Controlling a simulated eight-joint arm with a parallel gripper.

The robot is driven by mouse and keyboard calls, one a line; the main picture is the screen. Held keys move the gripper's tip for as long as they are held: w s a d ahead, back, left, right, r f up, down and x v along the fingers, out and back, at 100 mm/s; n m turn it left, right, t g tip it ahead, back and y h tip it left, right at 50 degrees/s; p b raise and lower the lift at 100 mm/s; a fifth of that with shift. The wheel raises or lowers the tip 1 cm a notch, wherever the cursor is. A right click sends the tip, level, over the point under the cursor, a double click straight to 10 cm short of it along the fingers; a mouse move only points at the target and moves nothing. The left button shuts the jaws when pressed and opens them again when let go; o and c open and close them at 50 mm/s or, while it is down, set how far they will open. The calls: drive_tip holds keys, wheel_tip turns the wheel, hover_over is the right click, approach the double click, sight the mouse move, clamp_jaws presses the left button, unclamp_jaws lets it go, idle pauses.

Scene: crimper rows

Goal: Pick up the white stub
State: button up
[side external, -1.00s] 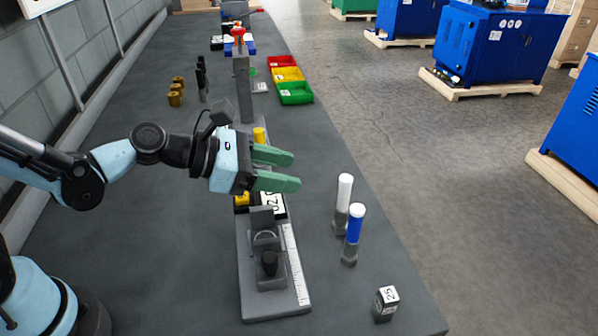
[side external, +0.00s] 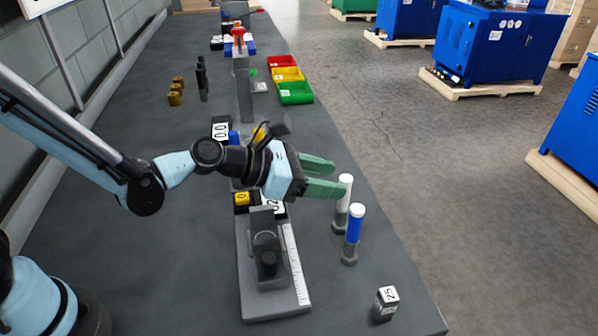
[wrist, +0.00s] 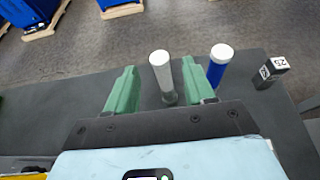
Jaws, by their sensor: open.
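The white stub (side external: 343,195) stands upright in a grey base near the right edge of the bench. It also shows in the wrist view (wrist: 162,75), in the gap between the green fingers. My gripper (side external: 328,177) is open and empty, its fingers level and pointing at the upper part of the stub. In the side view the fingertips reach close to the stub; whether they touch it I cannot tell. A blue stub with a white top (side external: 354,228) stands upright just in front of the white one, and in the wrist view (wrist: 218,65) it is right of the fingers.
A dark block marked 25 (side external: 385,303) sits near the bench's front right corner. A grey fixture with a ruler (side external: 270,265) lies left of the stubs. Red, yellow and green bins (side external: 295,93) stand farther back. The bench's right edge is close beyond the stubs.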

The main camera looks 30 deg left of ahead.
sight(346, 178)
drive_tip(key=shift+x, duration=2.15)
drive_tip(key=shift+r, duration=0.1)
drive_tip(key=shift+c, duration=0.4)
clamp_jaws()
